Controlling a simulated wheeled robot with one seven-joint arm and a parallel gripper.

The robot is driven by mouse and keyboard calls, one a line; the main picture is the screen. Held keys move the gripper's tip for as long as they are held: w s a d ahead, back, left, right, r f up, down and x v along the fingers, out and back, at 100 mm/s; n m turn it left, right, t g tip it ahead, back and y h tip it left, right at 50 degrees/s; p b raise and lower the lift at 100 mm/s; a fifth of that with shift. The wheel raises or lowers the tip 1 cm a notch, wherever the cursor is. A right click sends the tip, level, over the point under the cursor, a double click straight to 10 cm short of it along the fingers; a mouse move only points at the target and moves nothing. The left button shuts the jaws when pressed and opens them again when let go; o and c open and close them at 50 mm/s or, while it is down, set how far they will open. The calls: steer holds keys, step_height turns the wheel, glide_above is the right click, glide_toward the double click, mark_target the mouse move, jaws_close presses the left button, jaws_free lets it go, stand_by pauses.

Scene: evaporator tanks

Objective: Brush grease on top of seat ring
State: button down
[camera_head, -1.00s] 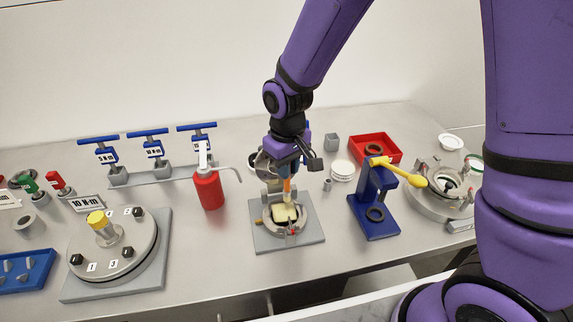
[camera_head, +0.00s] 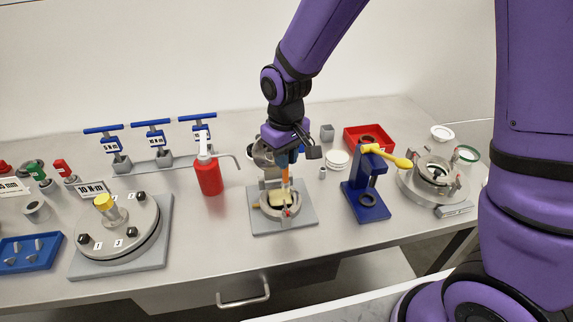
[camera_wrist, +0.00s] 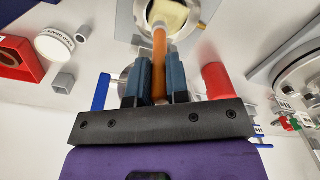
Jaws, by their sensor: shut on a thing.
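My gripper (camera_head: 284,155) is shut on the orange-brown handle of a brush (camera_head: 285,177); the handle also shows between the blue-grey fingers in the wrist view (camera_wrist: 159,65). The brush points down with its pale bristle end over the round metal seat fitting (camera_head: 270,208) on a grey base plate (camera_head: 302,219). A pale yellow patch shows inside the fitting in the wrist view (camera_wrist: 168,14). The seat ring cannot be told apart from the fitting, and I cannot tell whether the bristles touch it.
A blue press stand (camera_head: 366,196) with a yellow handle (camera_head: 388,155) is close on the right. A red tray (camera_head: 377,133) and a white disc stack (camera_head: 337,159) are behind.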

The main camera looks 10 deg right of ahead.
steer(key=shift+r, duration=2.85)
